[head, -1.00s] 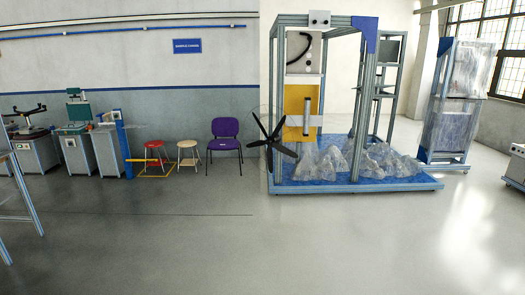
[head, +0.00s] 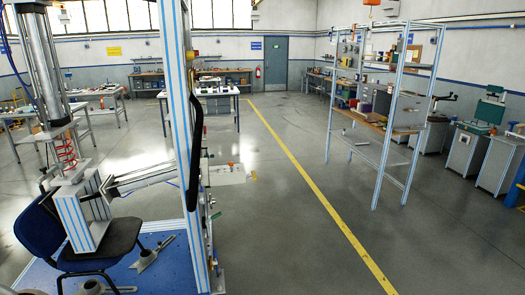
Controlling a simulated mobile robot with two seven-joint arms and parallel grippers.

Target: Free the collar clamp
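A test rig stands at the left of the head view, with an upright aluminium post (head: 180,120) striped in blue. A vertical cylinder (head: 38,65) hangs at the far left above a grey block (head: 80,215). The block appears to rest on the seat of a dark office chair (head: 105,243), though I cannot be sure that they touch. A grey arm (head: 145,178) runs from near the block toward the post. I cannot make out for certain which part is the collar clamp. Neither of my grippers is in view.
The chair stands on a blue base plate (head: 165,272). A yellow floor line (head: 315,187) crosses open grey floor right of the rig. A tall shelf frame (head: 390,110) and small machines (head: 485,125) stand at the right. Workbenches and a door (head: 276,62) are behind.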

